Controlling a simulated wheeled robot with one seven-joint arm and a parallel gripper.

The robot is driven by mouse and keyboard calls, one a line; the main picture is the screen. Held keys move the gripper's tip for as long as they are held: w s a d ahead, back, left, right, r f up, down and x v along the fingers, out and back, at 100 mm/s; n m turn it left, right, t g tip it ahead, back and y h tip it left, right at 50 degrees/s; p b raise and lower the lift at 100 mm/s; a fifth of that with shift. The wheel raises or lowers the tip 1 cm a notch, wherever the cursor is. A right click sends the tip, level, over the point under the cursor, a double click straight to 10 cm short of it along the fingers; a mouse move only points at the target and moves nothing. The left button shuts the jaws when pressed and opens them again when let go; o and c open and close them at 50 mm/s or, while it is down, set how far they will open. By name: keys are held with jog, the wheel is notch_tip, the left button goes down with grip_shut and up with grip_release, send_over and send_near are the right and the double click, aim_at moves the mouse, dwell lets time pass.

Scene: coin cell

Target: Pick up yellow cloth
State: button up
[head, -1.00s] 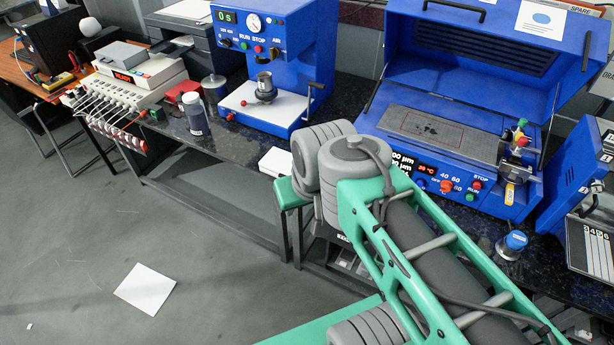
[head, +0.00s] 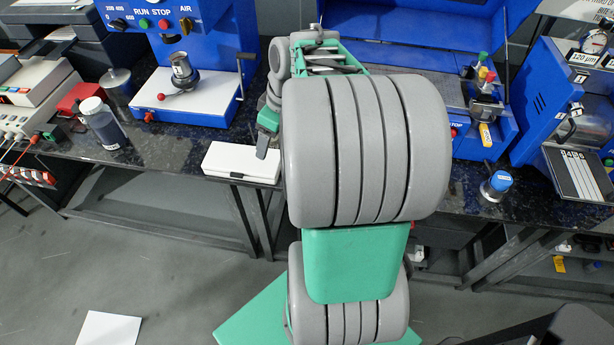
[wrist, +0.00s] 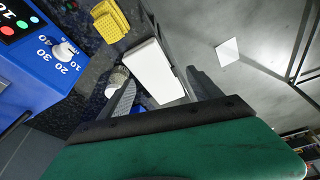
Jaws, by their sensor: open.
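The yellow cloth (wrist: 110,20) shows only in the wrist view, at the top left, with a grid-like texture. It lies on the dark speckled counter beyond the end of the white box (wrist: 155,72). In the head view I cannot see it; my arm covers part of the counter there. My gripper (wrist: 160,80) is open, its two fingers spread over the area of the white box, with nothing held. In the head view one finger (head: 263,145) points down close above the same white box (head: 236,163). The cloth is ahead of the fingertips, apart from them.
A blue press (head: 190,97) stands behind left, with a dark bottle (head: 102,128) at the left. A blue-capped jar (head: 496,186) and a blue machine (head: 565,110) stand at the right. A white sheet (head: 108,328) lies on the open floor.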

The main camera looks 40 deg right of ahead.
jog(key=shift+o, duration=0.4)
jog(key=s+d+f+n+b, duration=0.1)
jog(key=d+f, duration=0.2)
jog(key=d, duration=0.1)
jog(key=s+d+f+y, duration=0.1)
jog(key=d+f, duration=0.3)
jog(key=s+d+f+n+b, duration=0.1)
jog(key=d+f, duration=0.3)
jog(key=shift+s+d+f+n+t+y+b, duration=0.15)
jog(key=shift+s+d+n+t+y+b, duration=0.15)
jog(key=shift+s+d+t+b, duration=0.1)
jog(key=x, duration=0.4)
jog(key=p+x, duration=0.1)
jog(key=x, duration=0.2)
jog(key=shift+s+f, duration=0.1)
jog(key=shift+s, duration=0.2)
jog(key=shift+c, duration=0.4)
jog(key=c, duration=1.4)
